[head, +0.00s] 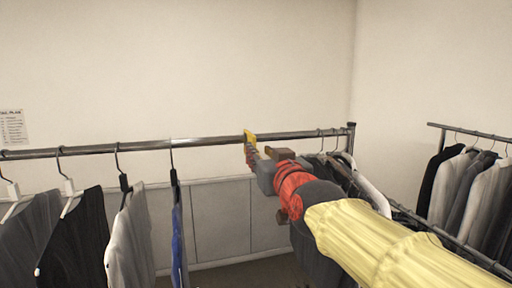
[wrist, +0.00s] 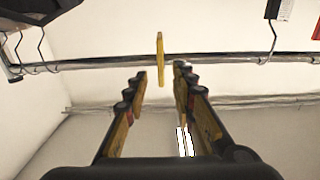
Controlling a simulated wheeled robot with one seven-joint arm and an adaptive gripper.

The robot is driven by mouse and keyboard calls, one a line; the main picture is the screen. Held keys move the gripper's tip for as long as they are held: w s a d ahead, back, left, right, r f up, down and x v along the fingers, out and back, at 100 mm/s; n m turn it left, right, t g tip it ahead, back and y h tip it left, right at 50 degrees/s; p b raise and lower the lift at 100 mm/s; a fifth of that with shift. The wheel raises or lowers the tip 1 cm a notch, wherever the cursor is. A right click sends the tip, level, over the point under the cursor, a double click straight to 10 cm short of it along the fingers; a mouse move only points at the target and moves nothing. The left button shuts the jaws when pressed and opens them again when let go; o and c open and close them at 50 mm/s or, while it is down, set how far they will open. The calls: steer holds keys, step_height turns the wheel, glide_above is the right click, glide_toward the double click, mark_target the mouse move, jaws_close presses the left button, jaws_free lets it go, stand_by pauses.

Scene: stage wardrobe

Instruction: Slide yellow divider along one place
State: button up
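The yellow divider (head: 249,135) hangs on the metal rail (head: 215,138), with bare rail on its left and hangers on its right. In the wrist view the yellow divider (wrist: 160,55) shows as a thin upright strip across the rail (wrist: 110,62). My gripper (head: 256,153) is at the divider, reaching in from the right. In the wrist view my gripper (wrist: 161,73) is open, with one finger on each side of the divider's strip and a gap to each. Whether the divider is fully between the fingertips or just beyond them I cannot tell.
Several garments, including a black one (head: 72,235), a grey-white one (head: 130,240) and a blue one (head: 178,245), hang to the left. Dark garments hang right of the divider, partly behind my arm. Another rack (head: 470,180) stands far right. A paper list (head: 13,127) is on the wall.

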steer(key=x, duration=0.6)
steer(key=shift+w+a+f+p, duration=0.15)
steer(key=shift+w+p, duration=0.05)
steer(key=shift+p, duration=0.15)
steer(key=shift+c, duration=0.8)
jaws_close()
